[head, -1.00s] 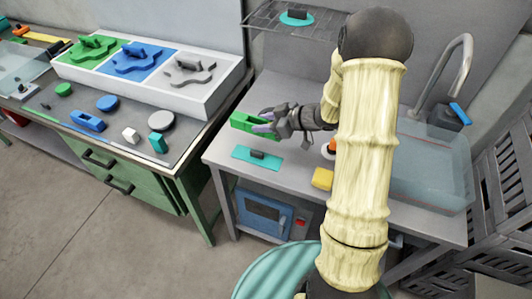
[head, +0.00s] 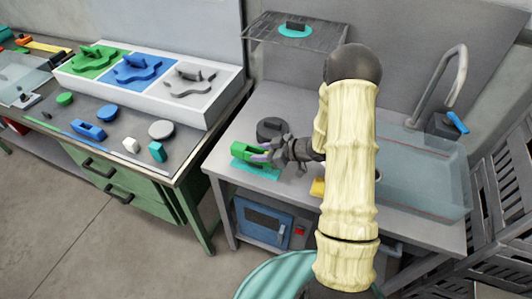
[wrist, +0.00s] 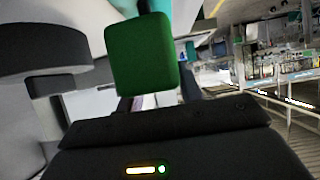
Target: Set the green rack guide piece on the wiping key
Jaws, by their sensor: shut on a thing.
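The green rack guide piece (head: 240,151) is held in my gripper (head: 263,156), over the near left part of the grey counter. In the wrist view its green end (wrist: 140,52) stands up beyond the dark gripper body. Below it lies a flat teal plate (head: 262,175), which appears to be the wiping key's place. The dark block seen on that plate earlier is now hidden behind the piece and gripper. I cannot tell whether the piece touches the plate or hangs just above it.
A dark round object (head: 270,127) stands close behind my gripper. A wire shelf (head: 295,36) overhangs the back, and the sink (head: 425,180) is at right. The left bench (head: 185,160) holds several coloured pieces.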

